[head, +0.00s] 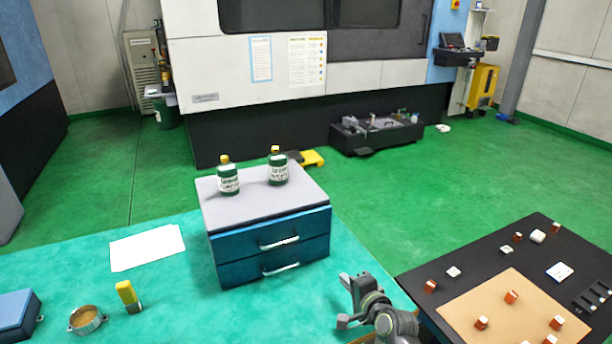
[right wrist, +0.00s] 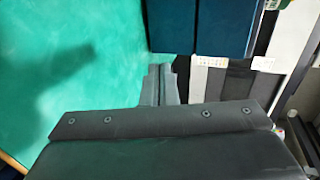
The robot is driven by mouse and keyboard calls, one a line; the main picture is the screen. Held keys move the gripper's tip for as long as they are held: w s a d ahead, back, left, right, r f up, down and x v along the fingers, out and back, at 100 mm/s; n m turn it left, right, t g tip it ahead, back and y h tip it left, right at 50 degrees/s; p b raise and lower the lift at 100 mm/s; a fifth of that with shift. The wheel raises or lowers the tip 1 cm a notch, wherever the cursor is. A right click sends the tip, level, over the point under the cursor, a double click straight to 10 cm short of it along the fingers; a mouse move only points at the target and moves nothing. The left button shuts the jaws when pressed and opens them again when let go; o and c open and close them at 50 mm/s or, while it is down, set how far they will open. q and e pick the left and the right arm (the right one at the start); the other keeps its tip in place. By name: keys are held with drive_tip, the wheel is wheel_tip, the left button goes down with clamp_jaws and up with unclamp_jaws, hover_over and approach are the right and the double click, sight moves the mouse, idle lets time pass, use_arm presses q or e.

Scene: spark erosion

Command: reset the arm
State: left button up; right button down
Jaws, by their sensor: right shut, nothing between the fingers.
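My right gripper (head: 348,300) is at the bottom centre of the head view, just in front of and to the right of the blue drawer unit (head: 240,263). In the right wrist view its fingers (right wrist: 160,84) are together with nothing between them, and the drawer unit's blue front (right wrist: 205,25) shows beyond them. My left gripper is in neither view.
Two green bottles (head: 228,180) (head: 278,170) stand on the drawer unit. White paper (head: 147,247), a round tin (head: 86,320), a yellow-topped item (head: 127,294) and a blue box (head: 17,312) lie left. A black board (head: 440,264) with small parts is right.

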drive_tip(key=s+d+f+n+g, duration=0.1)
drive_tip(key=s, duration=0.2)
drive_tip(key=s+d+f+n, duration=0.1)
drive_tip(key=s+f, duration=0.1)
drive_tip(key=s, duration=0.1)
drive_tip(key=s+d+f+n+g+h, duration=0.1)
drive_tip(key=s+d+n, duration=0.1)
drive_tip(key=s, duration=0.1)
drive_tip(key=shift+s+d+f+g, duration=0.1)
drive_tip(key=shift+s+f+g, duration=0.05)
drive_tip(key=shift+g, duration=0.15)
drive_tip(key=s+d+r+n+g+h, duration=0.1)
drive_tip(key=s+d+n+g+h, duration=0.35)
drive_tip(key=s, duration=1.15)
drive_tip(key=s+d+n+g+h, duration=0.1)
drive_tip(key=s+d+n+g, duration=0.35)
drive_tip(key=s, duration=1.15)
drive_tip(key=s+x, duration=0.2)
drive_tip(key=x, duration=1.1)
drive_tip(key=s+d+f+x, duration=0.1)
drive_tip(key=s+x, duration=0.1)
drive_tip(key=x, duration=1)
drive_tip(key=s+a+f, duration=0.1)
drive_tip(key=s+f, duration=1.3)
drive_tip(key=f, duration=0.1)
drive_tip(key=shift+s+a+g, duration=0.25)
drive_tip(key=shift+s+g, duration=0.1)
drive_tip(key=shift+g, duration=0.05)
